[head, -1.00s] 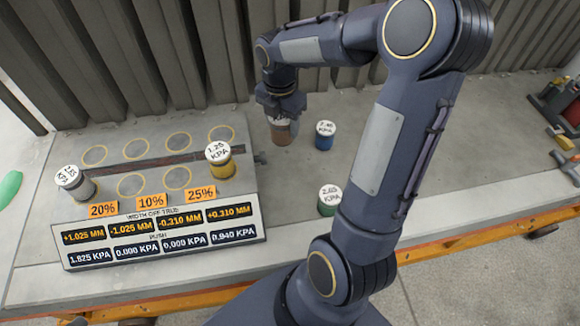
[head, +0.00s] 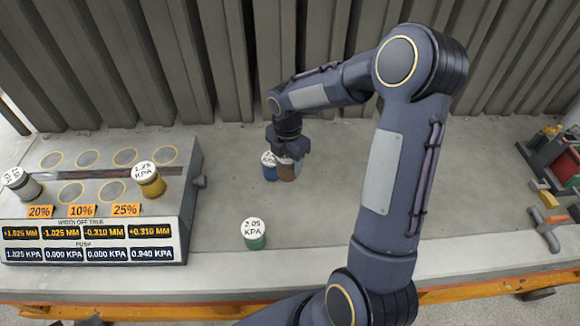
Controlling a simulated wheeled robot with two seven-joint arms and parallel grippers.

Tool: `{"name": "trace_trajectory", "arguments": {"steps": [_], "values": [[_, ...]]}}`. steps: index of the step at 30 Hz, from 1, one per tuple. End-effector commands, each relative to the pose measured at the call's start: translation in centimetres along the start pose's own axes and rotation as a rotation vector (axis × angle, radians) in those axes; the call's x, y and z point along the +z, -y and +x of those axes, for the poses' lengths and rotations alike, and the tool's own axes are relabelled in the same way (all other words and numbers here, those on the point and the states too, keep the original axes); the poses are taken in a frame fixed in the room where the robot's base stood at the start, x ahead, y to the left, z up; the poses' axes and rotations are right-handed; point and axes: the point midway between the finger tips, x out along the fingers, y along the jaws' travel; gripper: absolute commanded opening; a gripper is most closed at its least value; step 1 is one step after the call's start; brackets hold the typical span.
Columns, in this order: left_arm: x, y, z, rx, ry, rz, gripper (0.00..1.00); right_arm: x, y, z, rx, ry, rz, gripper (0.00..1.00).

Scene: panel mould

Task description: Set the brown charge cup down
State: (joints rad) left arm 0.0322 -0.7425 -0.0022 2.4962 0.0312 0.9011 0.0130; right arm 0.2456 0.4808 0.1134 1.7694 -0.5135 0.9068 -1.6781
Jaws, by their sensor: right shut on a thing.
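The brown charge cup (head: 287,172) has a pale lid partly hidden by my right gripper (head: 287,154). The gripper is shut on it from above. The cup is upright, low over or on the grey slab (head: 330,200); I cannot tell whether its base touches. The blue cup (head: 269,171) is close beside it on the left; in this view they look almost touching. My left gripper is not in view.
A green cup (head: 254,236) labelled 2.05 KPA stands nearer the front. A raised block with ringed spots (head: 75,160) at left holds a yellow cup (head: 150,182) and a grey cup (head: 22,184). Coloured bins and tools (head: 558,160) lie at far right.

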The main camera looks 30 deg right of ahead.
Motion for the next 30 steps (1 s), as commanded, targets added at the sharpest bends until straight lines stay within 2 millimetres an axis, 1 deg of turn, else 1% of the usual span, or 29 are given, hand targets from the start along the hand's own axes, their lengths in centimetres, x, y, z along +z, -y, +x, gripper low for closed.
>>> {"name": "trace_trajectory", "arguments": {"steps": [11,12,15,19,26,28,30], "values": [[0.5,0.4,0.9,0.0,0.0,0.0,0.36,8.8,-0.1,4.0,-0.002,0.0,0.009,0.21],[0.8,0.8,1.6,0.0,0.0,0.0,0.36,9.4,-0.1,5.4,-0.003,-0.001,0.007,0.21],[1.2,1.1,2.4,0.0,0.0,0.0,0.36,10.8,-0.2,7.1,-0.002,0.0,0.006,0.21],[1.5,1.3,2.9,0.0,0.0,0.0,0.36,12.1,-0.2,8.4,-0.001,0.001,0.004,0.21],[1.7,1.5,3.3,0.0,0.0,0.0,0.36,13.1,-0.2,9.5,-0.001,0.001,0.004,0.21],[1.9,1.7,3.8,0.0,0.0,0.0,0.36,13.5,-0.2,10.5,-0.002,0.0,0.003,0.21],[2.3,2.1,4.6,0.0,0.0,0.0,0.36,13.4,-0.2,11.8,-0.002,0.0,0.002,0.21]]}}
